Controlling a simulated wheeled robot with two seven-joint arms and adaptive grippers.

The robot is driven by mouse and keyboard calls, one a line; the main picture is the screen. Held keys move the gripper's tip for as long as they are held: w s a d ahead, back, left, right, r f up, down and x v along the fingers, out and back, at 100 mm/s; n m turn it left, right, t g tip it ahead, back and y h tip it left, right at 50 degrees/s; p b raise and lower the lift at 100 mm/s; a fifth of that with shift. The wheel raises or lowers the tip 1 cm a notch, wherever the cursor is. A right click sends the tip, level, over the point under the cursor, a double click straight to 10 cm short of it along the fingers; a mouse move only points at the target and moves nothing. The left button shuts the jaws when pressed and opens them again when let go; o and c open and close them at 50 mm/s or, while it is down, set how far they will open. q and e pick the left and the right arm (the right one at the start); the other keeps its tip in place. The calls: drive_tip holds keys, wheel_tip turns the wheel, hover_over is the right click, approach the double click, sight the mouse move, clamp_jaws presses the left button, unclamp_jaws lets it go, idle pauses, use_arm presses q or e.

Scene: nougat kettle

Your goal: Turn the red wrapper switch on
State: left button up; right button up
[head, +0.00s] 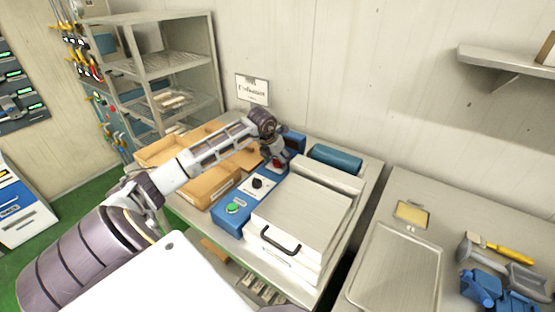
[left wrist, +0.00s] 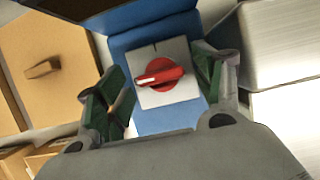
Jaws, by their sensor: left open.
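The red wrapper switch (left wrist: 162,77) is a red rotary knob on a pale square plate, set on a blue panel. In the left wrist view its white-marked handle points left and slightly down, and a short dark mark sits on the plate above it. My left gripper (left wrist: 160,92) is open, with one green-padded finger on each side of the switch plate. I cannot tell whether the fingers touch anything. In the head view my left gripper (head: 274,162) is over the far part of the blue control box (head: 228,212) and largely hides the switch. My right gripper is not in view.
A steel wrapper with a black handle (head: 280,242) stands right of the blue box. The box also bears a green button (head: 233,207) and a black knob (head: 257,183). Cardboard boxes (head: 207,187) lie left. A blue roll (head: 336,158) lies behind. A steel tray (head: 395,265) is further right.

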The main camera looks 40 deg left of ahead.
use_arm(q)
drive_tip(key=shift+f, duration=0.15)
drive_tip(key=c, duration=1)
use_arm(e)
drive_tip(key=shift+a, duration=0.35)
